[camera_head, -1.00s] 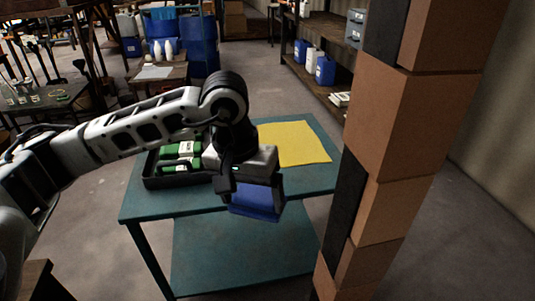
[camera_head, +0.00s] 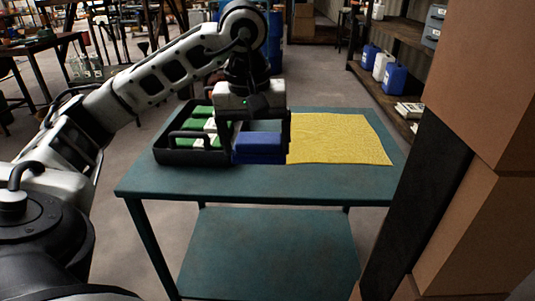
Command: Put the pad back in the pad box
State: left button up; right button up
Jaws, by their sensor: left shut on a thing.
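My left gripper (camera_head: 256,127) reaches over the teal table, shut on a blue pad (camera_head: 258,147). The pad hangs under the gripper, just right of the black pad box (camera_head: 190,158). The box stands on the left part of the table top and has a raised handle. Green and white pads (camera_head: 200,117) lie in it. The gripper and arm hide part of the box's right side. I cannot tell whether the blue pad touches the box or the table. My right gripper is not in view.
A yellow cloth (camera_head: 338,139) lies flat on the right of the teal table (camera_head: 260,184). A stack of cardboard boxes (camera_head: 480,220) rises close on the right. Shelves with blue and white jugs (camera_head: 394,78) stand behind. The table's front strip is clear.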

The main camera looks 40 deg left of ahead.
pick_arm(q)
jog(key=w+a+f+b, duration=0.1)
jog(key=w+a+f, duration=0.6)
jog(key=f, duration=0.1)
jog(key=shift+w+a+b, duration=0.3)
jog(key=shift+w+a, duration=0.05)
jog(key=shift+w, duration=0.05)
jog(key=shift+w+a+f, duration=0.1)
jog(key=shift+f, duration=0.2)
notch_tip(320, 180, down, 4)
jog(key=shift+w+a+r+b, duration=0.15)
jog(key=shift+r+b, duration=0.1)
jog(key=shift+b, duration=0.35)
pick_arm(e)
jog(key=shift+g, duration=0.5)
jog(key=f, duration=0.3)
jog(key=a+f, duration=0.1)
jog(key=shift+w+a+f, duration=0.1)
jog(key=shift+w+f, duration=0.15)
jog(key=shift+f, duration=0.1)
pick_arm(q)
jog(key=o, duration=0.8)
jog(key=shift+f, duration=0.1)
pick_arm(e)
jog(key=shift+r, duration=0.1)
